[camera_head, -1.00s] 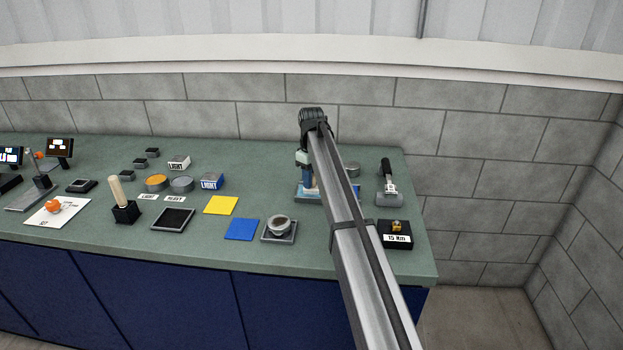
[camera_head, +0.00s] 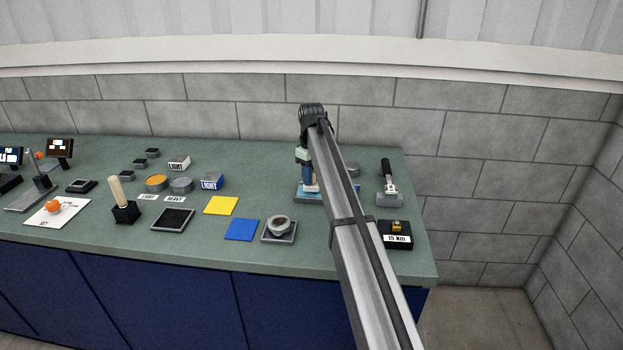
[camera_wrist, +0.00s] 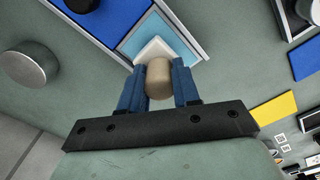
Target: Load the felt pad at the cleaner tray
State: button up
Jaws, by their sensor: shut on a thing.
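The felt pad is a white square block (camera_wrist: 160,47) under a tan rounded handle (camera_wrist: 158,78). My gripper (camera_wrist: 158,82) is shut on this handle, with one blue finger on each side. The white pad lies over the light blue section of the cleaner tray (camera_wrist: 188,30) in the wrist view. I cannot tell whether it touches the tray floor. A dark blue section lies to its left. In the head view, my gripper (camera_head: 309,178) is above the tray (camera_head: 312,198), which my arm partly hides.
A grey metal cylinder (camera_wrist: 38,60) stands left of the tray in the wrist view. Blue (camera_head: 242,229) and yellow (camera_head: 221,205) squares and a cup on a square base (camera_head: 279,230) lie left of the arm. A black block marked 15 Nm (camera_head: 396,238) is at right.

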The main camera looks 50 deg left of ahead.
jog(key=shift+r, duration=2.8)
jog(key=shift+w+d, duration=0.25)
jog(key=w+d+m, duration=0.3)
jog(key=w+d, duration=0.5)
jog(key=d, duration=0.3)
jog(key=w+d+m, duration=0.3)
jog(key=w+d, duration=0.4)
jog(key=d, duration=0.4)
jog(key=w+d+f+m, duration=0.2)
jog(key=w+d+f, duration=0.1)
jog(key=d, duration=0.7)
jog(key=w+d+f+m, duration=0.2)
jog(key=w+d, duration=0.2)
jog(key=d, duration=0.7)
jog(key=s+d+f+m, duration=0.3)
jog(key=d, duration=1.2)
jog(key=s+d+f+m, duration=0.3)
jog(key=d, duration=1.2)
jog(key=s+d+f+m, duration=0.2)
jog(key=d+f+m, duration=0.2)
jog(key=d, duration=1.1)
jog(key=shift+s, duration=0.4)
